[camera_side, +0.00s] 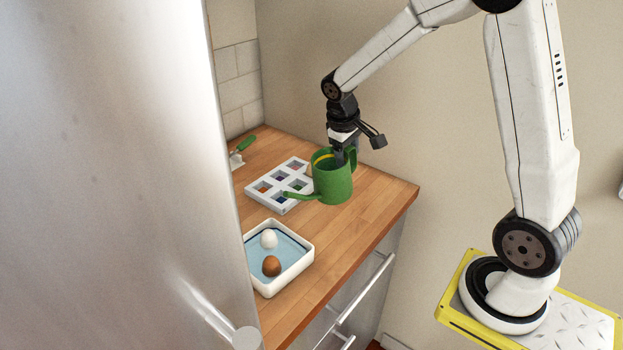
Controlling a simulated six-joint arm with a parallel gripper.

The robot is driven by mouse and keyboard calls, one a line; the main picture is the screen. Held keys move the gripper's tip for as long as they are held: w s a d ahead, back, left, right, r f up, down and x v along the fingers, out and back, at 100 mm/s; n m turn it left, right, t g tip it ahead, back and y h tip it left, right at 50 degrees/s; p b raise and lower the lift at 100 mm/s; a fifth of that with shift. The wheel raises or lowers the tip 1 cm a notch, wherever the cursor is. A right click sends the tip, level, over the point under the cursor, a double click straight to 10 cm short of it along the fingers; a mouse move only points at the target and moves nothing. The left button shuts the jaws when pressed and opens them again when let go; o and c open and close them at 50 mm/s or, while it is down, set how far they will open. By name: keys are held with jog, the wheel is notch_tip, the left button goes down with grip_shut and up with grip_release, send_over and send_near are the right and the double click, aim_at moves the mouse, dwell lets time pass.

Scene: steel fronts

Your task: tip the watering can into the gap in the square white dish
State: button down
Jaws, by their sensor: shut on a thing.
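The green watering can (333,185) is upright or nearly so, with its thin spout (303,196) pointing left. My gripper (342,157) reaches down at the can's rim and handle side and is shut on the can. The fingertips are partly hidden by the can. I cannot tell whether the can's base touches the counter. The square white dish (306,259) stands nearer the camera, below and left of the can. Its inside is pale blue. A white ball (268,238) and a brown ball (271,266) sit in it, with blue floor showing around them.
A white compartment tray (266,207) with small coloured contents lies behind the spout. A green-handled trowel (243,145) lies at the back. A steel front (130,180) hides the counter's left side. The wooden counter (340,235) is clear between dish and right edge.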

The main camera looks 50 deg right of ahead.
jog(key=shift+r, duration=0.1)
jog(key=shift+d+v, duration=0.15)
jog(key=shift+v, duration=0.55)
jog(key=shift+d+v, duration=0.15)
jog(key=shift+v, duration=0.55)
jog(key=shift+r, duration=0.1)
jog(key=w+a+n, duration=0.1)
jog(key=w+a, duration=0.1)
jog(key=a, duration=1.2)
jog(key=shift+w+d+r, duration=0.1)
